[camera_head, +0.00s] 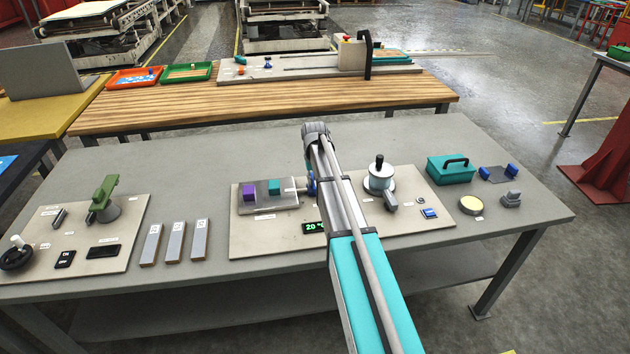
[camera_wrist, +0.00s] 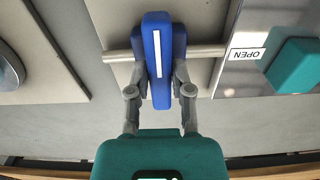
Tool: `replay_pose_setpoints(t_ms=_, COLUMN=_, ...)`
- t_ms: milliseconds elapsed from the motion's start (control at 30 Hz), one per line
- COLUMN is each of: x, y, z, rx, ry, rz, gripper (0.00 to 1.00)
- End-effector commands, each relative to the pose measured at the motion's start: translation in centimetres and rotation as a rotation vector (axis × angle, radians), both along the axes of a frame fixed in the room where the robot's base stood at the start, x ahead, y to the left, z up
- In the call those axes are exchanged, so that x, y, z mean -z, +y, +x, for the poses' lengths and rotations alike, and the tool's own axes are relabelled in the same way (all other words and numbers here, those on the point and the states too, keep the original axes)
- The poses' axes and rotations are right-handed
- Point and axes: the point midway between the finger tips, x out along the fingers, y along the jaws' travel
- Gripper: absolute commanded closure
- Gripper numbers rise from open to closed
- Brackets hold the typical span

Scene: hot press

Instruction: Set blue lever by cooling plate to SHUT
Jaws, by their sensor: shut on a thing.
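The blue lever (camera_wrist: 157,58) has a white stripe along it and sits across a pale pipe (camera_wrist: 205,52) in the wrist view. My gripper (camera_wrist: 160,82) has one grey finger on each side of the lever and is shut on it. A bit of the lever's blue shows beside my arm in the head view (camera_head: 310,184); the gripper there is mostly hidden behind the arm. The metal cooling plate (camera_head: 268,207) is just left of the lever and bears a purple block (camera_head: 249,193) and a teal block (camera_head: 274,187). A label reading OPEN (camera_wrist: 247,54) is beside the pipe.
A white round device with a black knob (camera_head: 379,176) stands right of my arm. A teal box with a handle (camera_head: 451,169) is further right. Three grey bars (camera_head: 173,242) lie left of the board. The table's front strip is clear.

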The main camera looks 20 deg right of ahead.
Motion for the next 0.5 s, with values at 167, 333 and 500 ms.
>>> replay_pose_setpoints(t_ms=167, x=0.01, y=0.00, z=-0.04, rx=-0.036, ry=0.001, rz=0.000, gripper=1.00)
replay_pose_setpoints(t_ms=333, x=0.01, y=0.00, z=-0.03, rx=-0.036, ry=0.001, rz=0.000, gripper=1.00)
replay_pose_setpoints(t_ms=500, x=0.01, y=0.00, z=-0.03, rx=-0.035, ry=0.001, rz=0.000, gripper=0.53)
